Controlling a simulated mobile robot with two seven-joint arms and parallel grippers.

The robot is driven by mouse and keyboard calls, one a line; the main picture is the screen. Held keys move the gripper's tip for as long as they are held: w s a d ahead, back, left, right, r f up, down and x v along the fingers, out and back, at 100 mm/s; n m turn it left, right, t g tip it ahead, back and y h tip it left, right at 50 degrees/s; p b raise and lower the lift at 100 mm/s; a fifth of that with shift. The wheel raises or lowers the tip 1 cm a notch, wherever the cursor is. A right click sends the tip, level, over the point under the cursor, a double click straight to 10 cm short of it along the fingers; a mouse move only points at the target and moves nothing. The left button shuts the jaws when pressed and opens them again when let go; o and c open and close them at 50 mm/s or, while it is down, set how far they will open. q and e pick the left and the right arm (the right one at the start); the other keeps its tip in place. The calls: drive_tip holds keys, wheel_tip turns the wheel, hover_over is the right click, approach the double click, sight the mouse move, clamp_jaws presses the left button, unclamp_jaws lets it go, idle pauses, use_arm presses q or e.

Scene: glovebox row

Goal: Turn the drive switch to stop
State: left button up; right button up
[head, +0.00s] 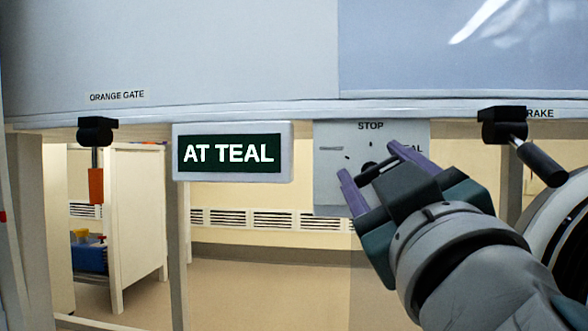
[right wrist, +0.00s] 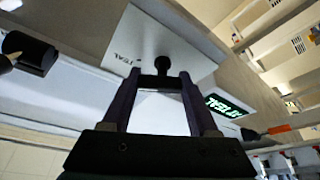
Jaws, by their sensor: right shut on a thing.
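The drive switch is a black knob (head: 368,169) on a pale grey plate (head: 329,184) under the cabinet edge. The plate has STOP printed at its top and a partly covered label, ending in AL, at its right. My right gripper (head: 376,164) has its purple fingers on either side of the switch and is shut on it. In the right wrist view the black switch (right wrist: 162,67) shows between the fingertips (right wrist: 160,80), with the TEAL label beside it. The switch's exact pointing is partly hidden by the gripper. My left gripper is in neither view.
A lit sign (head: 230,153) left of the plate reads AT TEAL. Further left, the ORANGE GATE lever (head: 96,170) hangs down with an orange grip. At right, the BRAKE lever (head: 535,158) sticks out close to my right arm. Open floor (head: 270,285) shows below.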

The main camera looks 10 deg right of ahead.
drive_tip(key=shift+r+n+y+p, duration=0.2)
drive_tip(key=shift+n+y+p, duration=0.2)
drive_tip(key=shift+n+p, duration=0.4)
drive_tip(key=n+p, duration=0.2)
drive_tip(key=n+g+y+p, duration=0.1)
drive_tip(key=n+p, duration=0.1)
drive_tip(key=shift+r+y, duration=0.1)
drive_tip(key=shift+y, duration=0.2)
drive_tip(key=shift+f+n+g+y+p, duration=0.2)
drive_tip(key=shift+n+g+y+p, duration=0.1)
drive_tip(key=shift+n+p, duration=0.7)
drive_tip(key=o, duration=1.4)
drive_tip(key=shift+f, duration=0.1)
drive_tip(key=b+v, duration=0.2)
drive_tip(key=v, duration=0.8)
